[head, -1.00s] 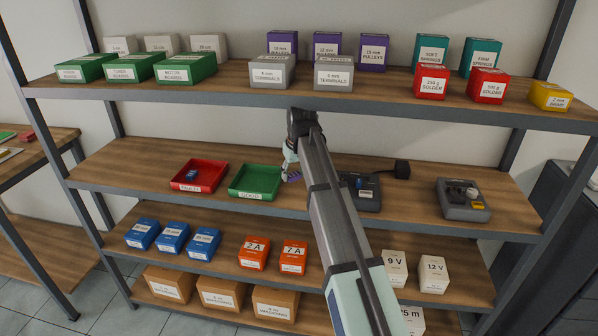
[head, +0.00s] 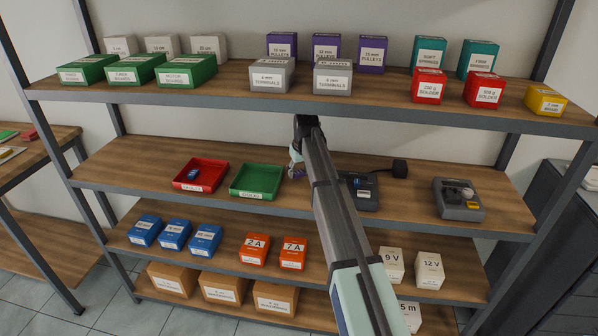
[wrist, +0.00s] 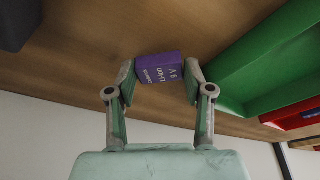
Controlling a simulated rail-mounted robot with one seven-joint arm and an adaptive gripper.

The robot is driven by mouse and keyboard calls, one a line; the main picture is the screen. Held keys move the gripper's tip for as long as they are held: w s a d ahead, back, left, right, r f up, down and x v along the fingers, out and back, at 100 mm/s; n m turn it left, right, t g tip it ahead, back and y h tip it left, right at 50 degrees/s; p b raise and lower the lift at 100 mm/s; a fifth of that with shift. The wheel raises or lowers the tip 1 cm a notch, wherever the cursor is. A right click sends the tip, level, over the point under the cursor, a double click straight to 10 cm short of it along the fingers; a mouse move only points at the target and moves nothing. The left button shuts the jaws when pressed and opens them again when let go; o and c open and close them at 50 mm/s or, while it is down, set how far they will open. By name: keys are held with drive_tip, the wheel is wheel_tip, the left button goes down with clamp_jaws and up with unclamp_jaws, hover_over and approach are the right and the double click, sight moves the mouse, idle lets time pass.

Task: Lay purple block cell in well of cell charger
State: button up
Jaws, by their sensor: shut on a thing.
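The purple block cell (wrist: 160,68) has pale lettering and sits between the fingertips of my gripper (wrist: 160,80), which is shut on it. In the head view my gripper (head: 296,170) is over the middle shelf, just right of the green tray, and the cell is a small purple patch mostly hidden. A dark grey device with a blue piece on it (head: 364,190) stands to the right, partly behind my arm. A second grey device (head: 459,200) with a knob-like top stands farther right. I cannot tell for certain which one is the cell charger.
On the middle shelf are a green tray (head: 256,194) and a red tray (head: 200,188) holding a small blue piece. The upper shelf (head: 215,84) holds boxes above. Bare shelf lies between the two devices.

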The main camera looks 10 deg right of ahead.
drive_tip(key=shift+w+f+p, duration=0.15)
drive_tip(key=shift+f+p, duration=0.15)
drive_tip(key=shift+f, duration=0.4)
drive_tip(key=shift+f, duration=0.15)
drive_tip(key=o, duration=1.1)
drive_tip(key=shift+o, duration=0.2)
drive_tip(key=b+v, duration=0.2)
drive_tip(key=v, duration=0.5)
drive_tip(key=shift+r, duration=0.45)
